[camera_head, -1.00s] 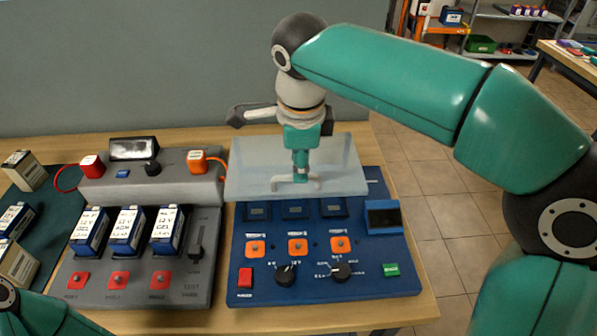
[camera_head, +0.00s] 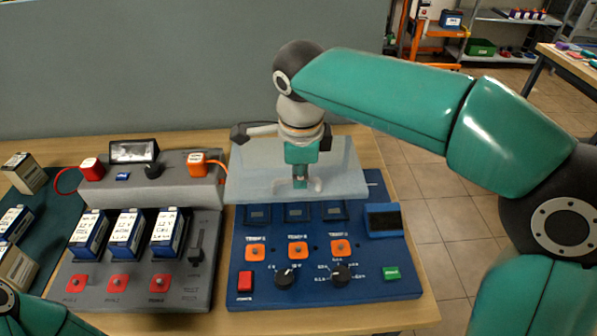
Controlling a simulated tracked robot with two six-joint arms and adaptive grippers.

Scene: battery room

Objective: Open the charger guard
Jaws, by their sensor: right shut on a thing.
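The charger guard (camera_head: 338,178) is a clear, pale lid at the back of the blue charger (camera_head: 325,293). It is raised and tilted over the back of the charger, leaving the slots, buttons and dials in front uncovered. A small light handle sits at the guard's front edge. My right gripper (camera_head: 300,182) points down at this handle and is shut on it; the fingertips are partly hidden. Of my left arm, only a green link shows at the bottom left; its gripper is out of view.
A grey test station (camera_head: 140,285) with several blue batteries (camera_head: 126,233) stands left of the charger. A dark mat (camera_head: 55,235) with more batteries lies at the far left. A grey wall (camera_head: 130,70) rises behind the table. Bare table shows right of the charger.

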